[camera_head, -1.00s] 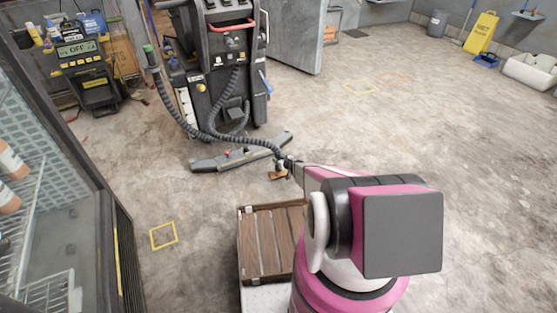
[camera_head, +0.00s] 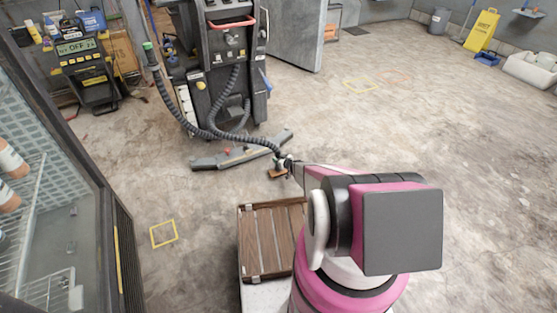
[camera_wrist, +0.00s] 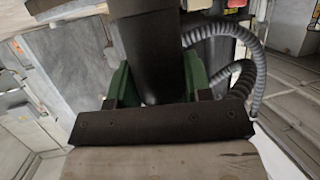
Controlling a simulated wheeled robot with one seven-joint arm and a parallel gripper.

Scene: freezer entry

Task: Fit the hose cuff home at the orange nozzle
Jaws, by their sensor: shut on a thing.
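My gripper (camera_head: 284,164) is at the end of my outstretched arm, near the right end of the grey squeegee bar (camera_head: 213,162). In the wrist view its green fingers (camera_wrist: 157,82) are shut on a wide dark piece, the hose cuff (camera_wrist: 150,50). The ribbed dark hose (camera_head: 205,133) runs from the machine to my gripper. A small red-orange part on the bar (camera_head: 228,151) may be the orange nozzle; it is left of my gripper and apart from the cuff. The cuff's far end is hidden in the wrist view.
The black cleaning machine (camera_head: 228,70) stands behind the bar. A slatted wooden crate (camera_head: 262,243) is close in front, left of my arm. A glass-door freezer (camera_head: 117,235) is at the left edge.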

